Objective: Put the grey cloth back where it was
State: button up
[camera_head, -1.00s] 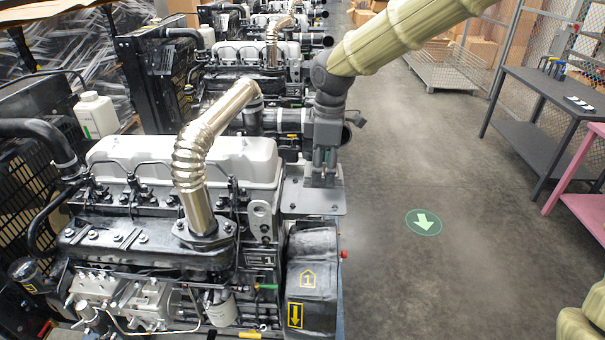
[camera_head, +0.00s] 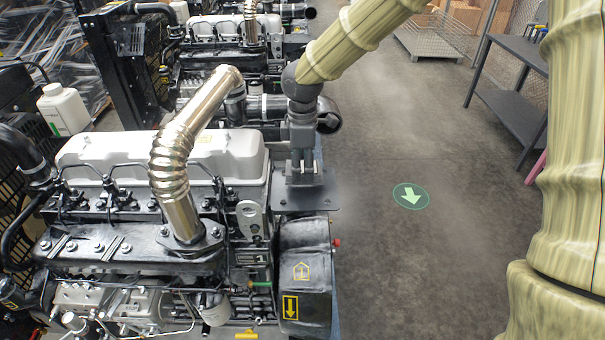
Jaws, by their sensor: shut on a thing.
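My gripper (camera_head: 302,176) points down over a flat dark grey plate (camera_head: 318,200) at the right end of the nearest engine (camera_head: 165,160). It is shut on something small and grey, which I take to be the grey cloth. Its shape and edges can hardly be made out between the fingers. I cannot tell whether the fingertips or the held thing touch the plate. No other cloth shows.
A silver exhaust pipe (camera_head: 178,155) rises left of my gripper. A black box with yellow labels (camera_head: 304,280) sits below the plate. More engines (camera_head: 230,35) stand behind. A white jug (camera_head: 64,108) stands at left. Open floor (camera_head: 400,260) and a dark table (camera_head: 510,100) lie right.

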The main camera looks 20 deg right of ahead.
jog(key=shift+w+f, duration=0.1)
jog(key=shift+f, duration=0.2)
jog(key=shift+s+f+p, duration=0.8)
jog(key=shift+f, duration=0.1)
jog(key=shift+w+f, duration=0.4)
jog(key=shift+f, duration=0.1)
jog(key=o, duration=1)
jog(key=shift+s+r, duration=0.1)
jog(key=shift+s, duration=0.05)
notch_tip(320, 180, up, 12)
jog(key=b, duration=0.4)
